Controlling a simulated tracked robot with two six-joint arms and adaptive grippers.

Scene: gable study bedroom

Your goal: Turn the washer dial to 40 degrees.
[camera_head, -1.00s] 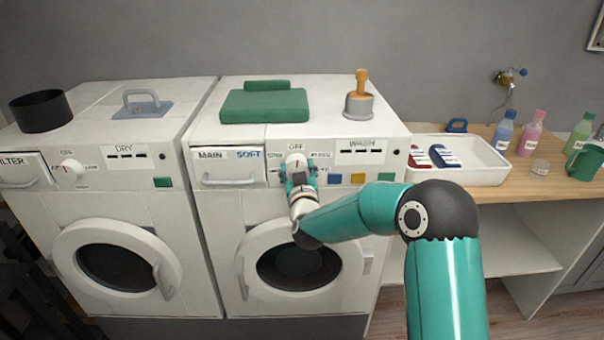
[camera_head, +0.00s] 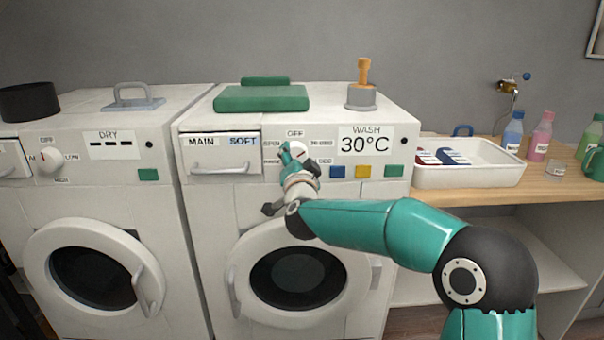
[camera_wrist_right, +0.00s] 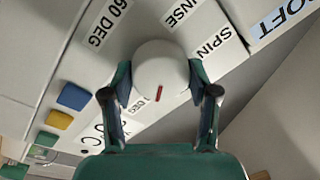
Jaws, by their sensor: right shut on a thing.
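The white washer dial (camera_head: 300,150) sits on the right machine's front panel, under the word OFF. The washer display (camera_head: 364,145) reads 30°C under WASH. My right gripper (camera_head: 291,158) is at the dial, with its fingers shut on opposite sides of it. In the right wrist view the dial (camera_wrist_right: 160,68) is between the two fingers of my gripper (camera_wrist_right: 161,85). A red mark shows on its face, near a partly hidden DEG label. The labels 60 DEG, RINSE and SPIN can be read around it. My left gripper is not in view.
Blue, yellow and green buttons (camera_head: 362,171) lie right of the dial. The drawer (camera_head: 220,153) marked MAIN and SOFT is left of it. The round door (camera_head: 297,277) is below. A dryer (camera_head: 100,180) stands on the left, a white tray (camera_head: 470,177) on the right.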

